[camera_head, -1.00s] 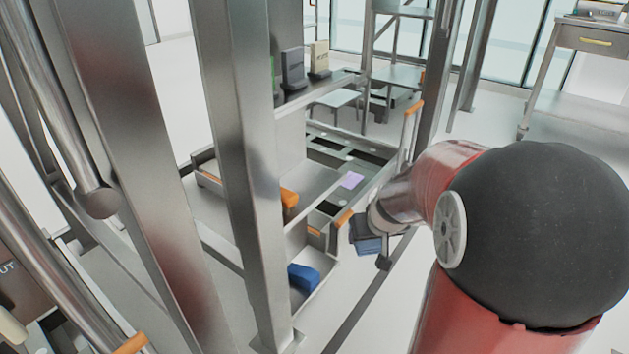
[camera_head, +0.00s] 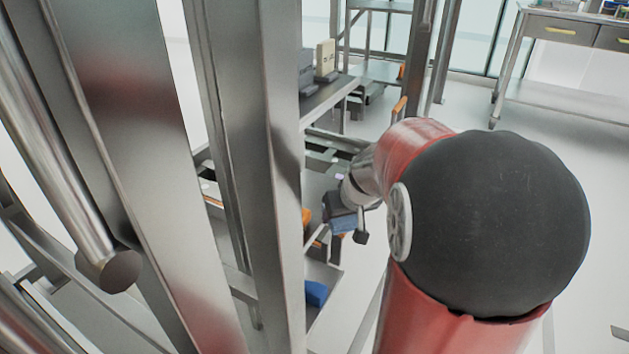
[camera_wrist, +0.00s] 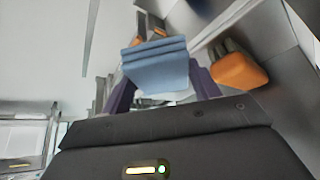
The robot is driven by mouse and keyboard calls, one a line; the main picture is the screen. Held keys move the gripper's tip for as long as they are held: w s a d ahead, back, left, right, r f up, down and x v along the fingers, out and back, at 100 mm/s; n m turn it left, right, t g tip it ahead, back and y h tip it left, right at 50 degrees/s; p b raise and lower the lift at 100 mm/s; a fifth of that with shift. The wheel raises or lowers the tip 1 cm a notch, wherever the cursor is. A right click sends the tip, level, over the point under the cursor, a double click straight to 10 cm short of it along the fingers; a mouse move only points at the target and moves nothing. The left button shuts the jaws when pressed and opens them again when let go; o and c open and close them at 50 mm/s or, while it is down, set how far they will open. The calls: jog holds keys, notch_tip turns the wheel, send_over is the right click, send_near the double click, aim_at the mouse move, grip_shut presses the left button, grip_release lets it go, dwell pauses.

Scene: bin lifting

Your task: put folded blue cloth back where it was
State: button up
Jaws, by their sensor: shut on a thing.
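The folded blue cloth (camera_wrist: 158,70) is held between the two dark fingers of my gripper (camera_wrist: 160,92) in the wrist view. Its layered folded edge faces away from the palm. Another blue item (camera_head: 316,293) lies on a low shelf of the rack, partly hidden by a post. I cannot tell what rests directly below the held cloth.
A thick steel post (camera_head: 262,180) stands close in front and hides much of the rack. An orange object (camera_wrist: 238,70) is close to the right of my gripper in the wrist view. A drawer table (camera_head: 565,40) stands at the back right. The floor at right is clear.

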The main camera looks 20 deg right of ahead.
jog(key=p, duration=0.1)
send_near(320, 187)
notch_tip(320, 187, down, 3)
jog(key=shift+f, duration=0.15)
jog(key=w, duration=0.3)
jog(key=shift+w+d, duration=0.3)
jog(key=shift+s+f, duration=0.2)
jog(key=shift+f, duration=0.55)
jog(key=shift+f, duration=0.2)
jog(key=o, duration=1)
jog(key=shift+r, duration=0.15)
